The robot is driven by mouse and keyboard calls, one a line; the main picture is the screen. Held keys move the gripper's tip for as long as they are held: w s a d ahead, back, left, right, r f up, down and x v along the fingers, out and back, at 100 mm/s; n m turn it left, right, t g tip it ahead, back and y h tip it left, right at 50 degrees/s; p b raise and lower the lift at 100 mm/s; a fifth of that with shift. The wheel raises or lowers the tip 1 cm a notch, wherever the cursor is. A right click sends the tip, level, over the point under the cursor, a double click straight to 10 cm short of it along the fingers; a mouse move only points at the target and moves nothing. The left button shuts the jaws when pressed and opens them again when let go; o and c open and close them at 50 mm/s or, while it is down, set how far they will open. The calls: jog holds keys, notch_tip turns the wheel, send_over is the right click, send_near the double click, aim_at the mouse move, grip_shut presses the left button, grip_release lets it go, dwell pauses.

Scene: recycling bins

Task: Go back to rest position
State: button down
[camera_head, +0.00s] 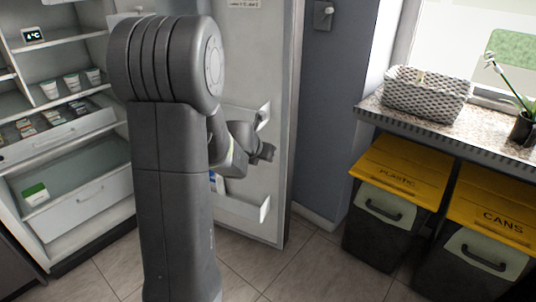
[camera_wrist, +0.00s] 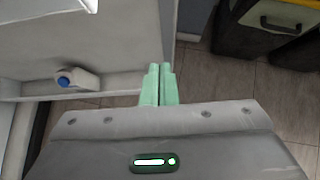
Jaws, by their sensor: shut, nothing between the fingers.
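My gripper (camera_wrist: 159,68) shows in the wrist view as two pale green fingers side by side, shut with nothing between them. In the head view the end of my arm (camera_head: 265,152) is partly hidden behind my own arm links, in front of the inner side of the open fridge door. The fridge door (camera_head: 275,60) stands open, with door shelves on its inner face. In the wrist view a door shelf (camera_wrist: 35,85) lies to the left of the fingers, with a bottle with a blue cap (camera_wrist: 65,82) lying on it.
The open fridge (camera_head: 75,190) at left holds several cups (camera_head: 72,82) and a green-and-white carton (camera_head: 35,194). At right, a plastic bin (camera_head: 400,170) and a cans bin (camera_head: 495,215) stand under a counter with a woven basket (camera_head: 428,95) and a potted plant (camera_head: 524,128). Tiled floor between is clear.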

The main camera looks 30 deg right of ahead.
jog(key=shift+s+a+r, duration=0.2)
jog(key=shift+a+r, duration=0.1)
